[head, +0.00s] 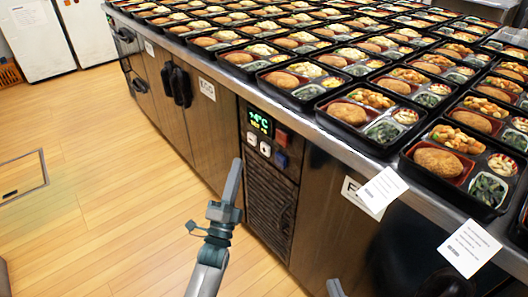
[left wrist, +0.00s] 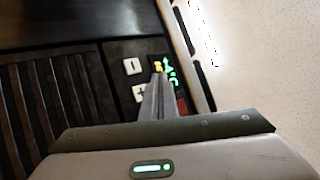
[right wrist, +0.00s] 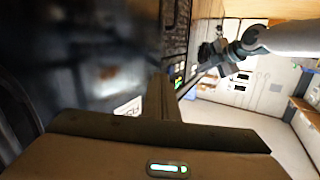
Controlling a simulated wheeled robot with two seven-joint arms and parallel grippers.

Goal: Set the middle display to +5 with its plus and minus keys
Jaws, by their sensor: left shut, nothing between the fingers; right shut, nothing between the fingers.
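The lit display (head: 260,122) on the dark front panel reads about +4°C in green, with smaller yellow characters under it. Below it sit two white keys, the minus key (head: 252,138) on the left and the plus key (head: 265,149) on the right. The left wrist view shows the minus key (left wrist: 132,66), the plus key (left wrist: 139,93) and the display (left wrist: 170,72), partly covered by my fingers. My left gripper (head: 238,163) is shut and empty, with its tips in front of and below the keys, apparently apart from them. My right gripper (right wrist: 160,82) is shut and empty, low beside the counter.
A red switch (head: 282,137) and a blue switch (head: 281,160) sit right of the keys. A slatted grille (head: 268,205) lies below. The counter above holds many filled bento trays (head: 345,113). White paper labels (head: 470,247) hang at its edge.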

